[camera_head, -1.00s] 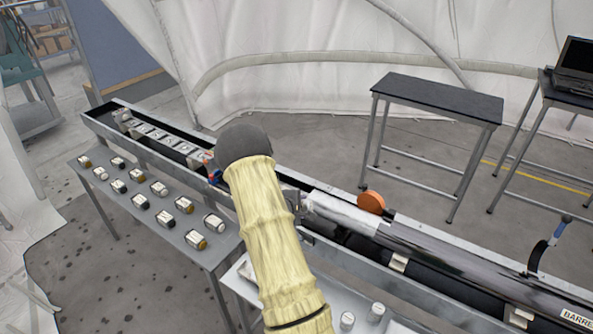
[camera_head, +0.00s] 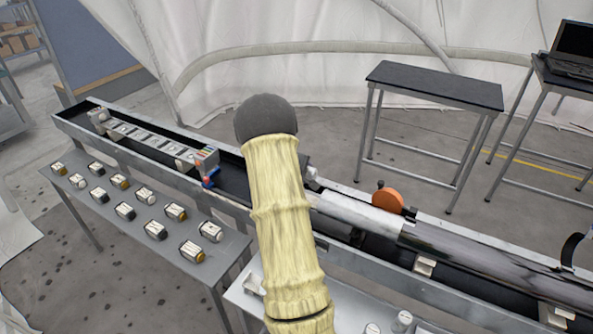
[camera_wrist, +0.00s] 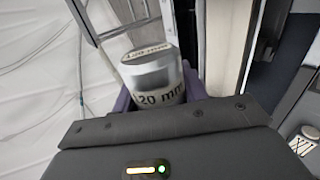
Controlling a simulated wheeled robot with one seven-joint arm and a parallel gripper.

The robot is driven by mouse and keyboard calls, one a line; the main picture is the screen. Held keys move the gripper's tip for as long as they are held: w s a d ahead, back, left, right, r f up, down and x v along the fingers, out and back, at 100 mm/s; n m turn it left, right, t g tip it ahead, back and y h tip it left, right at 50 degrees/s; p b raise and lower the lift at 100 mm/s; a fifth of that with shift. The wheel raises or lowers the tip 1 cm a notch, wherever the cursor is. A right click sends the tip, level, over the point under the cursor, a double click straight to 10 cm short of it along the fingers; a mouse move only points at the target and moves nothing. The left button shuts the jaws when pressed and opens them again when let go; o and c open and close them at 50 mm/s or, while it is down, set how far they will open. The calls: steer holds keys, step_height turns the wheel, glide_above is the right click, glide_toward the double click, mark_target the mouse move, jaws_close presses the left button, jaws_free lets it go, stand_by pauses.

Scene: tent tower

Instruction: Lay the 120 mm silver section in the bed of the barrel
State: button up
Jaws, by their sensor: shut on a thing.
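The silver section (camera_wrist: 153,75) is a short metal cylinder with a white label reading "120 mm" in the wrist view. My gripper (camera_wrist: 156,93) is shut on it, with purple fingers at its two sides. In the head view my yellow-sleeved arm hides gripper and section. The barrel assembly is a long trough (camera_head: 226,195) running from back left to front right. A pale and dark tube (camera_head: 440,238) lies in its right part. The dark bed (camera_head: 233,172) shows just left of my arm. I cannot tell the section's height above it.
A row of grey blocks (camera_head: 150,142) sits in the trough's left end, beside a blue and red piece (camera_head: 209,178). An orange disc (camera_head: 388,200) stands by the tube. A dark-topped table (camera_head: 435,85) stands behind.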

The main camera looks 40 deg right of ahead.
steer(key=shift+w+d+r, duration=0.15)
steer(key=shift+w+r, duration=0.05)
steer(key=shift+w, duration=0.25)
steer(key=shift+s+d, duration=0.15)
steer(key=shift+s, duration=0.4)
steer(key=shift+w+f+b, duration=0.2)
steer(key=shift+f+b, duration=0.15)
steer(key=shift+b, duration=0.2)
steer(key=f+b, duration=0.1)
steer(key=b, duration=0.2)
steer(key=shift+s+f, duration=0.15)
steer(key=shift+f, duration=0.05)
steer(key=shift+b, duration=0.4)
steer(key=shift+r, duration=0.1)
steer(key=shift+w, duration=0.2)
steer(key=shift+w+b, duration=0.1)
steer(key=shift+b, duration=0.3)
